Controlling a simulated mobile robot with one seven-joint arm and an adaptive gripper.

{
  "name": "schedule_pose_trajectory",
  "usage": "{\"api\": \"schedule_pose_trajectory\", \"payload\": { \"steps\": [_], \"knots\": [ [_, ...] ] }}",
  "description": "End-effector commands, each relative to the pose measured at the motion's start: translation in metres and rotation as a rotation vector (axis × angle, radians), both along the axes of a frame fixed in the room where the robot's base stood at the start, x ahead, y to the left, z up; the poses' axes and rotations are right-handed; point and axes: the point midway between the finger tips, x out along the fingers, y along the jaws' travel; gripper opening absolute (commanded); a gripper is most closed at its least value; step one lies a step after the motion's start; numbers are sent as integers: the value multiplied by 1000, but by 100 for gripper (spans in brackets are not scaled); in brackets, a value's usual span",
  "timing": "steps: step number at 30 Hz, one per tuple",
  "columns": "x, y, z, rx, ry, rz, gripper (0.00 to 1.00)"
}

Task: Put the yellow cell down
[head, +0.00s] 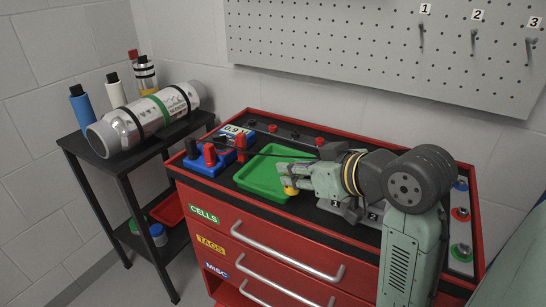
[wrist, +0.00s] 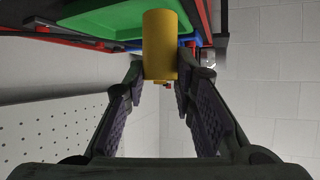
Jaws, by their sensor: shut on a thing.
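The yellow cell (head: 291,190) is a small cylinder at the tip of my gripper (head: 290,180) in the head view. In the wrist view the yellow cell (wrist: 160,42) stands large between the fingertips of my gripper (wrist: 160,76), which is shut on it. The cell shows over the front right part of a green tray (head: 262,183) on the red tool cabinet. I cannot tell whether the cell touches the tray or the cabinet top. The green tray (wrist: 95,20) also shows in the wrist view, beside the cell.
Left of the tray, a blue meter (head: 237,132) and a blue block with dark and red cylinders (head: 210,160) stand on the cabinet. A side table (head: 95,150) holds a large metal tube (head: 148,116) and bottles. A pegboard (head: 380,50) hangs behind.

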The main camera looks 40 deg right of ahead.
Motion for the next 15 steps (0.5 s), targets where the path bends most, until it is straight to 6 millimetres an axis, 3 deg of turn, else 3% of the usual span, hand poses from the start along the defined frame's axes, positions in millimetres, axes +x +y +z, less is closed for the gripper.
{"api": "schedule_pose_trajectory", "payload": {
  "steps": [9,15],
  "knots": [
    [78,-35,-4,3,3,1,0],
    [105,-48,-9,0,1,1,0]
  ]
}}
